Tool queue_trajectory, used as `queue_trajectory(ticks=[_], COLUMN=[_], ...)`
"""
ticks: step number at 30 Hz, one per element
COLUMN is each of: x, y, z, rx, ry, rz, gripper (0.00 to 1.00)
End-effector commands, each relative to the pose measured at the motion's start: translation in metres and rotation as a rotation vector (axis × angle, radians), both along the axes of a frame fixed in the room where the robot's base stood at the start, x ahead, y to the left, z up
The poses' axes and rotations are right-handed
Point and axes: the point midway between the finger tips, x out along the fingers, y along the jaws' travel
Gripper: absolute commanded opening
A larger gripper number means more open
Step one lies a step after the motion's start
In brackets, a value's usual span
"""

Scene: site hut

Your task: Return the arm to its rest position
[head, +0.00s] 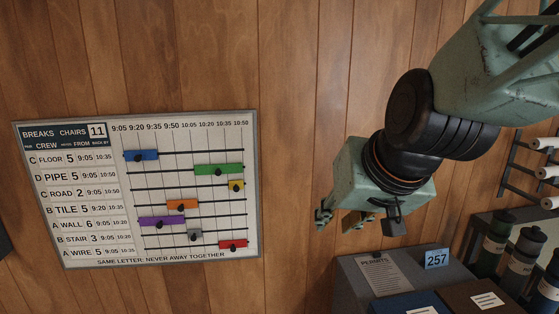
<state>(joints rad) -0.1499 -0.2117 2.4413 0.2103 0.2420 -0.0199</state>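My gripper (352,222) hangs at the end of my arm, right of the board and in front of the wood wall. Its fingers look spread apart, and I see no object held between them. A small ochre part shows between the fingers; I cannot tell what it is. My arm comes in from the upper right. The gripper is clear of the board and appears above the dark box with the permits sheet in the picture.
A schedule board (190,258) with coloured sliders on rails hangs at left. Below my gripper stands a dark box (345,268) with a permits sheet (386,275) and a 257 tag (437,259). Bottles (520,248) and a rack of rolls (543,172) are at right.

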Motion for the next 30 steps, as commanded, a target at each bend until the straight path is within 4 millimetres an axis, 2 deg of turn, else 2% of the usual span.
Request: queue_trajectory(ticks=[11, 30], x=[-0.080, -0.225], y=[-0.029, -0.081], z=[0.004, -0.003], rx=[-0.043, -0.134], ry=[0.093, 0.265], rz=[0.015, 0.000], gripper=[0.25, 0.25])
